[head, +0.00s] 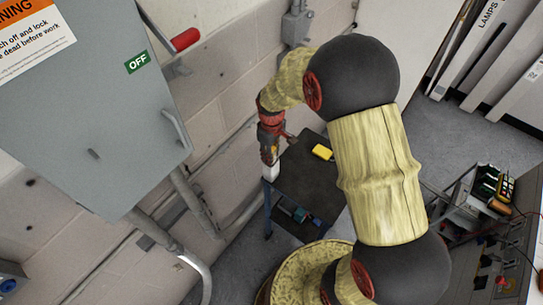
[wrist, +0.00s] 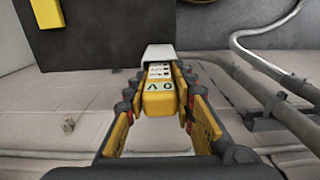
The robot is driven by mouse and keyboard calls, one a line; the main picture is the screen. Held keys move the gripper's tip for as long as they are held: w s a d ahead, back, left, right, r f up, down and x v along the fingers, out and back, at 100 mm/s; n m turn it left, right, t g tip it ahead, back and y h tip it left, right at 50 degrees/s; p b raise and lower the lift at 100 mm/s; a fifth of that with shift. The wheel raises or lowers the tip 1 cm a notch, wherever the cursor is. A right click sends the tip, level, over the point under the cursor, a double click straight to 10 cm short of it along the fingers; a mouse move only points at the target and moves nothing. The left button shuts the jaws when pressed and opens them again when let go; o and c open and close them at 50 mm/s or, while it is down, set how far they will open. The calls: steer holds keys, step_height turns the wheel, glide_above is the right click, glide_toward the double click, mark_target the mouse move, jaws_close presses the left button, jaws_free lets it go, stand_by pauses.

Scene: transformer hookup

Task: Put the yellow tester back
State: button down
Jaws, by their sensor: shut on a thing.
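My gripper (wrist: 158,105) is shut on the yellow tester (wrist: 158,104), which has a white far end and a label reading "0 V" in the wrist view. The fingers lie along both sides of it. In the head view my gripper (head: 269,152) points down at the left edge of a small dark-topped table (head: 310,185). The white end of the tester (head: 271,172) shows below the fingers. I cannot tell whether it touches the table. Another yellow object (head: 322,152) lies apart on the table top; it also shows in the wrist view (wrist: 47,12).
A grey switch cabinet (head: 110,120) with an OFF label and red-tipped handle hangs on the left wall. Conduits (head: 190,205) run below it. Blue-handled items (head: 300,214) lie on the table's lower shelf. A cart (head: 480,190) with instruments stands at right.

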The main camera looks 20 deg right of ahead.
steer(key=shift+f, duration=0.45)
steer(key=c, duration=1.5)
jaws_free()
steer(key=shift+r, duration=0.15)
step_height(320, 180, up, 11)
steer(key=shift+r+p, duration=0.2)
steer(key=shift+p, duration=0.1)
steer(key=s+r+m+t, duration=0.15)
steer(key=s+r, duration=0.25)
steer(key=r, duration=0.5)
steer(key=s+r+m+t, duration=0.1)
steer(key=s+r, duration=0.3)
steer(key=s, duration=0.2)
steer(key=s+r+m+t, duration=0.1)
steer(key=s+r+m, duration=0.1)
steer(key=s, duration=0.4)
steer(key=s+r+m+t, duration=0.2)
steer(key=s+r, duration=0.3)
steer(key=s, duration=0.1)
steer(key=shift+s+r, duration=0.15)
steer(key=shift+r, duration=0.15)
